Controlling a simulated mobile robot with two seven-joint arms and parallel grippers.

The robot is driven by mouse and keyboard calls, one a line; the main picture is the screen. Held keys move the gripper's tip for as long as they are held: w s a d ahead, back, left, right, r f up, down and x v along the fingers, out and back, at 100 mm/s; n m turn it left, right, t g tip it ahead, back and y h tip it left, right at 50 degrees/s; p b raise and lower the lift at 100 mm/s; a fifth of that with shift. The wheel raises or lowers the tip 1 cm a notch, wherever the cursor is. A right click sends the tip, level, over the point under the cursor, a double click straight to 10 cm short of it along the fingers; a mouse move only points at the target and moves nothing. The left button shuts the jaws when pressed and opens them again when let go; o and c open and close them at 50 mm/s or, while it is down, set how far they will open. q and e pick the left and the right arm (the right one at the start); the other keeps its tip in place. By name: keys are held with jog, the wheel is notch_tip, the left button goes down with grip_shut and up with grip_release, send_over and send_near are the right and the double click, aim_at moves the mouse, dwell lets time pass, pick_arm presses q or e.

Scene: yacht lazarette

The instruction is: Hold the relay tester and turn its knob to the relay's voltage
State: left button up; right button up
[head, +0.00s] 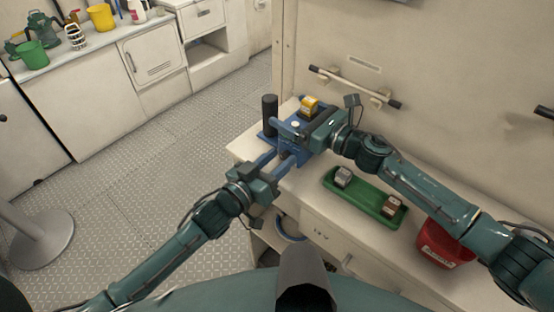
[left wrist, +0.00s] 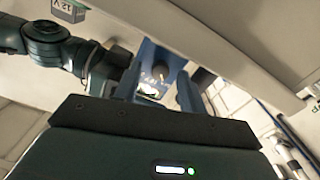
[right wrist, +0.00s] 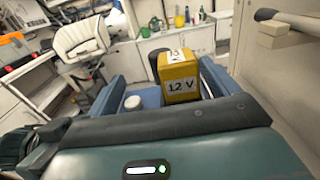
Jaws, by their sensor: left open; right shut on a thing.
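The blue relay tester (head: 293,150) is at the left end of the bench. A yellow relay (head: 309,104) sits on its top; in the right wrist view the relay (right wrist: 178,82) is marked 12 V. My right gripper (head: 298,128) is shut on the tester, its fingers on either side of the blue body. A white round part (right wrist: 132,103) shows on the tester's top. My left gripper (head: 276,162) is open in front of the tester. In the left wrist view, the tester's blue face (left wrist: 158,72) shows between its fingers; the knob and its setting are not readable.
A black cylinder (head: 270,113) stands behind the tester. A green tray (head: 365,196) holds a grey relay (head: 343,176) and a brown relay (head: 392,206). A red bin (head: 443,246) stands at the right. A rail (head: 355,88) is on the wall behind.

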pick_arm(q)
grip_shut()
dwell(0.5)
jog(key=shift+m, duration=0.4)
jog(key=m, duration=0.3)
jog(key=shift+m, duration=0.3)
jog(key=shift+d+m, duration=0.1)
jog(key=shift+m, duration=2.1)
grip_release()
